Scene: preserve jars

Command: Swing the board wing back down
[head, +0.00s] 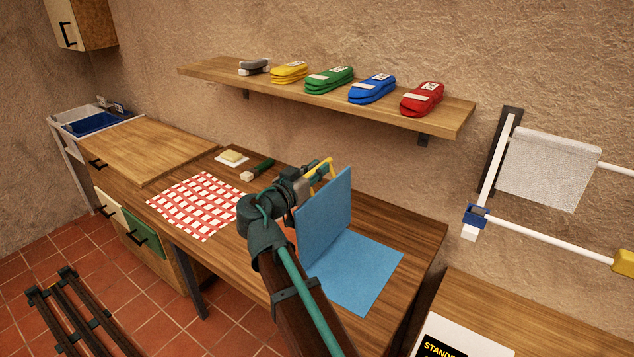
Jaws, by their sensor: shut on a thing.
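The blue folding board (362,275) lies on the wooden table, with its flat part at the right front. Its blue wing (325,217) stands up steeply, close to upright, at the left of the flat part. My gripper (327,168) is at the wing's upper left edge and is shut on the wing. The wing and my arm hide part of the fingers, so the exact grip is hard to see. My arm also covers the board's left side, where a small orange patch (290,236) shows.
A red-and-white checked cloth (200,205) lies left of my arm. Behind it are a green-handled brush (258,170) and a yellow block on a white dish (231,158). A wall shelf (210,71) holds folded coloured cloths. The table's right end is bare.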

